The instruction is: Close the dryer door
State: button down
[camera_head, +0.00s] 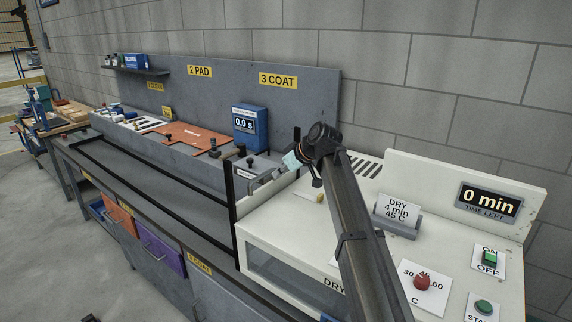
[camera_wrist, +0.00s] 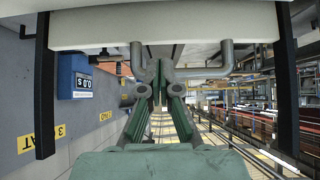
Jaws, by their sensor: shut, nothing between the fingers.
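The dryer is the white cabinet (camera_head: 300,222) at the right in the head view, with a DRY label on its front. Two black upright posts (camera_head: 230,205) stand at its left end. In the wrist view a pale panel (camera_wrist: 185,22), which looks like the dryer door, spans between black posts and carries a grey bar handle (camera_wrist: 225,60). My gripper (camera_wrist: 158,78) is shut and empty, its fingertips at the middle of the handle bar; I cannot tell whether they touch it. In the head view my gripper (camera_head: 280,173) is small and partly hidden at the dryer's left end.
On the dryer top are a 0 min display (camera_head: 489,203), a red knob (camera_head: 422,282), a green start button (camera_head: 484,307) and a DRY 4 min 45 C sign (camera_head: 397,209). A blue 0.0 s timer (camera_head: 249,124) stands left of the gripper. A block wall runs behind.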

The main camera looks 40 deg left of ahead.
aim_at(270, 186)
jog(key=shift+p+x, duration=0.5)
jog(key=shift+x, duration=1.6)
notch_tip(270, 186, down, 3)
jog(key=shift+r+b, duration=0.1)
jog(key=shift+b, duration=1.1)
jog(key=shift+r, duration=0.2)
